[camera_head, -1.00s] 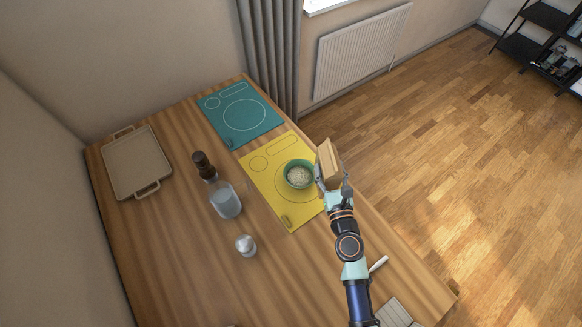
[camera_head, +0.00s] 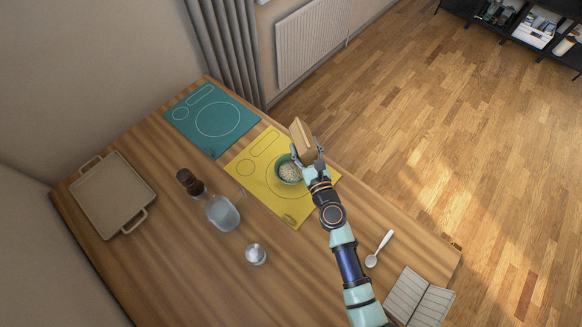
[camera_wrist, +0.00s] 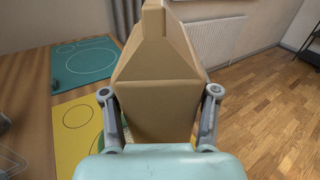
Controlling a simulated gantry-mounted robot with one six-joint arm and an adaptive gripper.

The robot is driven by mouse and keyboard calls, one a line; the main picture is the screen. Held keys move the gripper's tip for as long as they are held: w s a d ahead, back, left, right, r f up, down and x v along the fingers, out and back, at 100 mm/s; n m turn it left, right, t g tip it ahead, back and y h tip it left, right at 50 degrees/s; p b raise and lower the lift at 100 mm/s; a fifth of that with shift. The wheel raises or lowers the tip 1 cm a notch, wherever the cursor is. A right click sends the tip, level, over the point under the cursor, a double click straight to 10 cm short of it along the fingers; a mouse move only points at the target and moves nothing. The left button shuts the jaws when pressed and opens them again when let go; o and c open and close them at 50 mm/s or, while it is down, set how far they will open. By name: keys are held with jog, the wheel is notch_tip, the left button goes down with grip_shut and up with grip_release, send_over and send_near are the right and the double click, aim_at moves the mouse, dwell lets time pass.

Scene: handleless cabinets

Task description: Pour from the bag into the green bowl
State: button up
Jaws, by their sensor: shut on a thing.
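The brown paper bag (camera_head: 303,139) is held by my gripper (camera_head: 308,158), at the right edge of the green bowl. In the wrist view the bag (camera_wrist: 158,85) fills the middle, between the two fingers of my gripper (camera_wrist: 160,115), which is shut on it. The green bowl (camera_head: 279,172) stands on the yellow mat (camera_head: 262,190), and pale grainy contents show inside it. My gripper partly covers the bowl's right side. In the wrist view the bag hides most of the bowl. I cannot see anything flowing from the bag.
A teal mat (camera_head: 208,130) lies behind the yellow one. A bottle (camera_head: 222,213) and a shaker (camera_head: 256,254) stand left of my arm. A tray (camera_head: 112,195) is at far left. A white spoon (camera_head: 379,248) and an open book (camera_head: 418,297) lie to the right.

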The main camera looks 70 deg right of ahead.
jog(key=f+n+b, duration=0.2)
jog(key=n+b, duration=0.1)
jog(key=s+f+n+b, duration=0.1)
jog(key=f+b, duration=0.1)
jog(key=shift+d+n, duration=0.4)
jog(key=shift+s+d+f+n+b, duration=0.15)
jog(key=shift+f+n+b, duration=0.55)
jog(key=shift+b, duration=0.25)
jog(key=shift+s+d+f+n+b, duration=0.15)
jog(key=shift+f+n+b, duration=0.3)
jog(key=shift+n+b, duration=0.4)
jog(key=shift+s+f+n+b, duration=0.1)
jog(key=shift+f+n+b, duration=0.3)
jog(key=shift+n+b, duration=0.4)
jog(key=shift+f+n, duration=0.1)
jog(key=shift+n, duration=0.15)
jog(key=shift+s+d+r+n, duration=0.15)
jog(key=shift+r+n, duration=0.15)
jog(key=shift+n, duration=0.3)
jog(key=shift+f+n+b, duration=0.25)
jog(key=shift+n+b, duration=0.65)
jog(key=shift+n, duration=0.2)
jog(key=shift+r+n, duration=0.45)
jog(key=shift+n, duration=0.45)
dwell(1.6)
